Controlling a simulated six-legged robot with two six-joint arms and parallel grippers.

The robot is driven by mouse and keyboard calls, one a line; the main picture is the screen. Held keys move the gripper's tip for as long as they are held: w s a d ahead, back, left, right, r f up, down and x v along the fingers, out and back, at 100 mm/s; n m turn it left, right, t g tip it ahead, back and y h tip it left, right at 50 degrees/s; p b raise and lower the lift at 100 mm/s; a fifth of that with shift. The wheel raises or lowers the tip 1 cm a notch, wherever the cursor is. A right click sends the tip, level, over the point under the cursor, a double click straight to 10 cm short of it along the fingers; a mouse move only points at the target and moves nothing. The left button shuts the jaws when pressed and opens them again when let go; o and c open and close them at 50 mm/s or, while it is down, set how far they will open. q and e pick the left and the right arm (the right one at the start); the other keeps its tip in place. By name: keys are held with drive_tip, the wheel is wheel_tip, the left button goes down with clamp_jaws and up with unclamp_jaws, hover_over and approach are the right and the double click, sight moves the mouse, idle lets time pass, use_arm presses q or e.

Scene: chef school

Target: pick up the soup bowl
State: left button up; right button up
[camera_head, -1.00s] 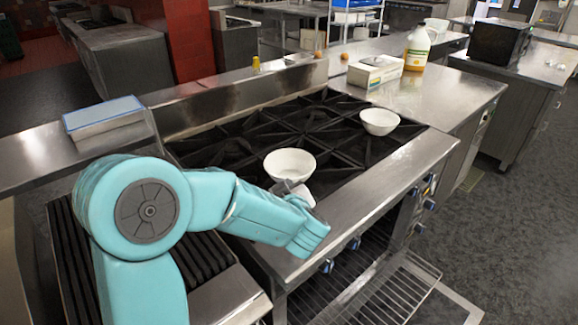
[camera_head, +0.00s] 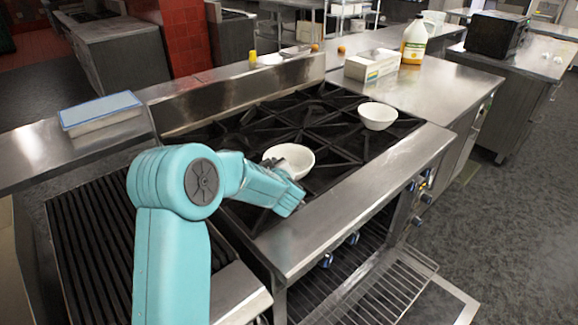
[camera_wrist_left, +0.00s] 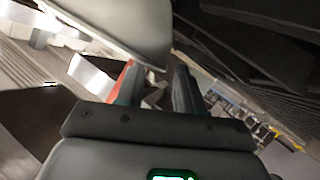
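A white bowl (camera_head: 290,154) stands on the near part of the black stove grate in the head view. A second white bowl (camera_head: 378,115) stands farther right on the grate. I cannot tell from looks which is the soup bowl. My left gripper (camera_head: 279,166) is at the near bowl's front rim, partly hidden by my wrist. In the left wrist view, a pale bowl (camera_wrist_left: 120,22) fills the upper left and overlaps the tip of one finger. My left gripper's fingers (camera_wrist_left: 155,85) are apart there, with no bowl wall clearly between them. My right gripper is not in view.
The stove grate (camera_head: 335,130) has free room around both bowls. A steel ledge (camera_head: 350,205) runs along its front, with an open oven rack (camera_head: 375,285) below. A white box (camera_head: 372,66) and a yellow jug (camera_head: 415,42) stand on the back counter.

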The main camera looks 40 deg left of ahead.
use_arm(q)
drive_tip(key=x, duration=0.3)
drive_tip(key=shift+a+f, duration=0.1)
drive_tip(key=shift+a, duration=0.1)
drive_tip(key=shift+d, duration=0.15)
clamp_jaws()
